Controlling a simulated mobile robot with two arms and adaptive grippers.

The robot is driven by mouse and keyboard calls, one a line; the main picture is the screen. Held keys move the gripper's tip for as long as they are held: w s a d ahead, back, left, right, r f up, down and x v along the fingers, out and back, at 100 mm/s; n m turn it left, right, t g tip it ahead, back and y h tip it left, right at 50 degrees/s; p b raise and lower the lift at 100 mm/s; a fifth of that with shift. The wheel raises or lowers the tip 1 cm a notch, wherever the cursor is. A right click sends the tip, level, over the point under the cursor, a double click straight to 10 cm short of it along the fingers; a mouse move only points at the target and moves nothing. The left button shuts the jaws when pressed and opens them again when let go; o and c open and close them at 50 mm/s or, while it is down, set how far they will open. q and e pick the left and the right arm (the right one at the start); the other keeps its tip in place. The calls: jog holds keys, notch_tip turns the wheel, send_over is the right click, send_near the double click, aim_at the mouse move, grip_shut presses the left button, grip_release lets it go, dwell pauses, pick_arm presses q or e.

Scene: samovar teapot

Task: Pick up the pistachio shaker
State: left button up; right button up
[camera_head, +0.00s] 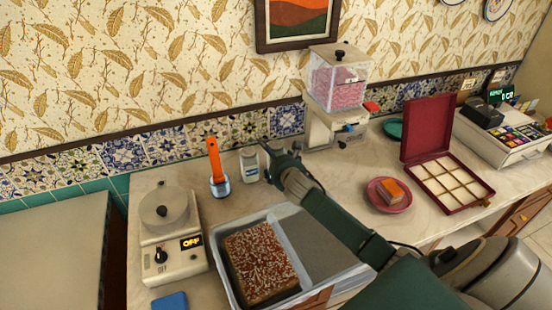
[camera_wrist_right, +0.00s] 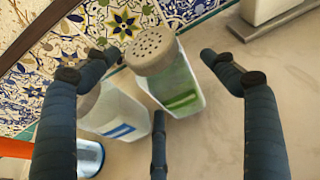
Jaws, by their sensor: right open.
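The pistachio shaker (camera_wrist_right: 178,85) has a grey metal lid with holes and a clear body with green on it. It appears between the spread fingers of my right gripper (camera_wrist_right: 160,68) in the right wrist view. The gripper is open, and I cannot tell whether any finger touches the shaker. In the head view my right gripper (camera_head: 282,165) is over the back of the counter and hides most or all of this shaker. My left gripper is not in view.
A shaker with a blue label (camera_head: 249,165) stands close to the left, also in the wrist view (camera_wrist_right: 118,112). A blue-rimmed cup with an orange-handled tool (camera_head: 215,165) is further left. A tray with a brown cake (camera_head: 262,262) lies in front. A pink-filled dispenser (camera_head: 337,85) stands right.

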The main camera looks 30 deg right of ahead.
jog(key=shift+c, duration=1.1)
jog(key=c, duration=1.2)
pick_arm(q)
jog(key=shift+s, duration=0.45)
pick_arm(e)
jog(key=shift+r, duration=0.1)
jog(key=shift+c, duration=0.4)
